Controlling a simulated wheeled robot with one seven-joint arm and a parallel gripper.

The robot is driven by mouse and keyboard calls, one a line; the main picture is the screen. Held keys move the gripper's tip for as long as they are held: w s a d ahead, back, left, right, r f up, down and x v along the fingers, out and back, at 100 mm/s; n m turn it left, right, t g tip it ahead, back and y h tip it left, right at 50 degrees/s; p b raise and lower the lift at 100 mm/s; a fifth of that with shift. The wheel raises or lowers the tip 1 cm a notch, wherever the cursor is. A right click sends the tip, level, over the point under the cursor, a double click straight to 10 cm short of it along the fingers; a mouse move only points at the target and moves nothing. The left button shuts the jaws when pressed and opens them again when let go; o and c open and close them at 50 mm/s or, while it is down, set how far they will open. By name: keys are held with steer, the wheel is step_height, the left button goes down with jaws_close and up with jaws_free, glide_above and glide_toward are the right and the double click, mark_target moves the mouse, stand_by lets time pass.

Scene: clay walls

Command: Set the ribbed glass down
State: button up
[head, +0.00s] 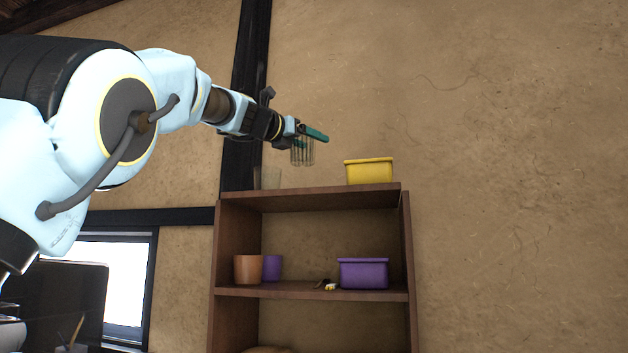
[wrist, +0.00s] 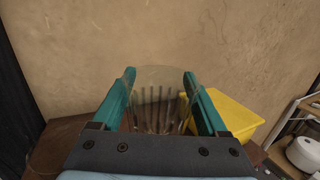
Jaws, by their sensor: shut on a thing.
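The ribbed glass (head: 302,152) is clear and upright. My gripper (head: 312,132) has teal fingers and is shut on it, one finger on each side. In the head view the glass hangs above the top board of a brown shelf (head: 310,199), with a gap seeming to show below it. In the wrist view the glass (wrist: 158,100) stands between the two teal fingers (wrist: 158,88). Its lower part is partly hidden by my gripper's body.
A yellow bin (head: 369,171) stands on the top board to the right. Another clear glass (head: 268,178) stands at its left end. The board below holds an orange pot (head: 248,269), a purple pot (head: 272,268) and a purple bin (head: 363,273). The clay wall is behind.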

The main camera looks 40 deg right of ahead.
mark_target(309, 165)
step_height(309, 165, down, 6)
steer(key=shift+f+b, duration=0.25)
steer(key=shift+b, duration=0.4)
steer(key=shift+f, duration=0.1)
steer(key=shift+f, duration=0.15)
steer(key=o, duration=1.6)
steer(key=shift+r, duration=0.3)
steer(key=a+b, duration=0.1)
steer(key=a, duration=0.3)
steer(key=s+a+b, duration=0.1)
steer(key=a+b, duration=0.1)
steer(key=a, duration=0.2)
steer(key=s+a+f+b, duration=0.1)
steer(key=a+b, duration=0.1)
steer(key=a, duration=0.1)
steer(key=shift+a+f, duration=0.1)
steer(key=shift+a, duration=0.3)
